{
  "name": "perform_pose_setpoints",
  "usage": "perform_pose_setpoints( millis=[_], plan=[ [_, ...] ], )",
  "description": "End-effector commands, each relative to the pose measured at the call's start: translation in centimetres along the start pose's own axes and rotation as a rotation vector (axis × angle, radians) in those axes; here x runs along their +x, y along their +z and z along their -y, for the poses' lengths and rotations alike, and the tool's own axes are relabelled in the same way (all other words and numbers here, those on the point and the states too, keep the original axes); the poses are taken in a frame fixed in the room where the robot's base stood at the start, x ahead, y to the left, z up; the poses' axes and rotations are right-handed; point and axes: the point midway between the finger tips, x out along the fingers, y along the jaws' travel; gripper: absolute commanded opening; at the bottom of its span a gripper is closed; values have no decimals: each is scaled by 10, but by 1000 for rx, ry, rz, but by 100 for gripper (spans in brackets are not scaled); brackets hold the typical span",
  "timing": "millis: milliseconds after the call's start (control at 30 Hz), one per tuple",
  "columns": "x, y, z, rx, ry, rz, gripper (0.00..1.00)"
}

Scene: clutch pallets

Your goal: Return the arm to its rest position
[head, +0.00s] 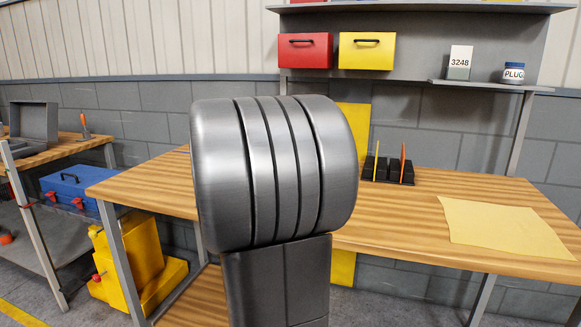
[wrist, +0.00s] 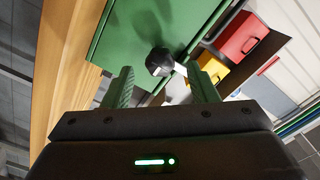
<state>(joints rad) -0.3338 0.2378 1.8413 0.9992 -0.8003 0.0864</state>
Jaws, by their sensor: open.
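My arm fills the middle of the head view, with a large grey rounded link raised in front of the bench. My gripper (wrist: 158,72) shows in the wrist view with its two green fingers apart. A black round knob (wrist: 159,61) with a pale shaft shows between and beyond the fingertips, against a green panel (wrist: 125,35). I cannot tell how far the knob is from the fingers. The gripper is not visible in the head view.
The wooden bench (head: 405,222) holds a black rack (head: 388,170) and a yellow sheet (head: 500,226). Red (head: 305,51) and yellow (head: 366,51) boxes hang above. A shelf holds a white box (head: 459,63) and a jar (head: 513,73). A blue toolbox (head: 70,187) stands at left.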

Motion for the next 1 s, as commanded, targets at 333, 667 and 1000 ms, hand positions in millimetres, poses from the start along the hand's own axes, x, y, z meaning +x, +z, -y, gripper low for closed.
perform_pose_setpoints(
  millis=[333,667,1000],
  plan=[
    [26,-2,4,-197,2,3,53],
    [26,-2,4,-476,1,2,53],
    [26,-2,4,-729,1,2,53]
  ],
)
